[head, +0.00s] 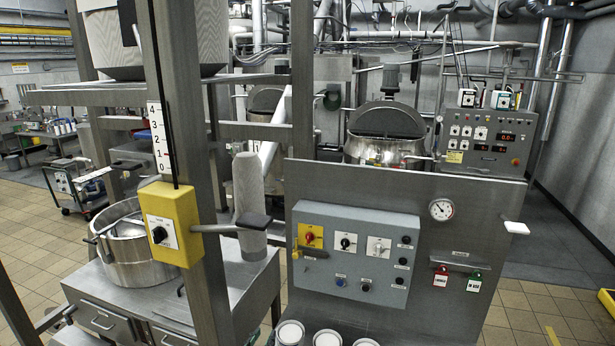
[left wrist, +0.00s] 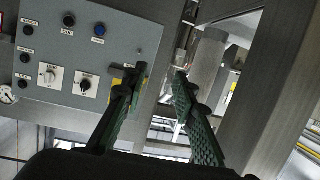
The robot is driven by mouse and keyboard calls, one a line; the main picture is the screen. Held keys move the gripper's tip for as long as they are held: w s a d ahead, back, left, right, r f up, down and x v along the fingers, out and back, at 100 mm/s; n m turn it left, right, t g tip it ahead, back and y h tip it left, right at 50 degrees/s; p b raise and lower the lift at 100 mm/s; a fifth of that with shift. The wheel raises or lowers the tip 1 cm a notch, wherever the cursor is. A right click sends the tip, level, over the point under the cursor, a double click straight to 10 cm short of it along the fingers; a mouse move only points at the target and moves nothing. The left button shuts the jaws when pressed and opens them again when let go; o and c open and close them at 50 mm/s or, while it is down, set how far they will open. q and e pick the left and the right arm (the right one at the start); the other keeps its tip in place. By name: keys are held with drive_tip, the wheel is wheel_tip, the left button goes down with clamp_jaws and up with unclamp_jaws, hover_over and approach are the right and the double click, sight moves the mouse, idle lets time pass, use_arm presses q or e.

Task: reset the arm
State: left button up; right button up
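My left gripper (left wrist: 161,82) shows in the left wrist view with its two green-padded fingers apart and nothing between them. Its fingers point at the edge of the grey control panel (left wrist: 75,55), which appears turned over in that view. One finger overlaps the panel near a yellow latch or label; I cannot tell if they touch. In the head view I cannot make out the left gripper's fingers clearly. The same control panel (head: 355,262) stands at centre there, with several knobs and buttons. My right gripper shows in neither view.
A steel post carries a yellow switch box (head: 163,223) with a side lever (head: 228,226). A steel bowl (head: 135,254) sits behind it. Several white-topped containers (head: 327,339) stand below the panel. Tiled floor (head: 545,305) shows at lower right.

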use_arm(q)
drive_tip(key=s+a+f+n+g+y, duration=0.1)
drive_tip(key=s+a+f+g, duration=0.2)
drive_tip(key=s+a+f, duration=0.5)
drive_tip(key=s+a+f+g+y, duration=0.2)
drive_tip(key=s+a+f, duration=0.4)
drive_tip(key=s+f, duration=0.45)
drive_tip(key=s+a+f+g, duration=0.2)
drive_tip(key=s+a, duration=0.1)
drive_tip(key=s, duration=0.5)
drive_tip(key=s+a+f+g+y, duration=0.1)
drive_tip(key=s+a+f+g, duration=0.15)
drive_tip(key=s, duration=0.45)
drive_tip(key=s+a+f+g, duration=0.1)
drive_tip(key=s+a+f, duration=0.15)
drive_tip(key=s, duration=0.55)
drive_tip(key=s+f+g+b, duration=0.3)
drive_tip(key=f+b, duration=0.5)
drive_tip(key=f, duration=3.1)
drive_tip(key=s+d+f+b, duration=0.1)
drive_tip(key=s+f+b, duration=0.4)
drive_tip(key=s+f, duration=1.4)
wheel_tip(320, 180, down, 3)
drive_tip(key=shift+s+r+h, duration=0.1)
drive_tip(key=shift+s+h, duration=0.05)
drive_tip(key=shift+h, duration=0.15)
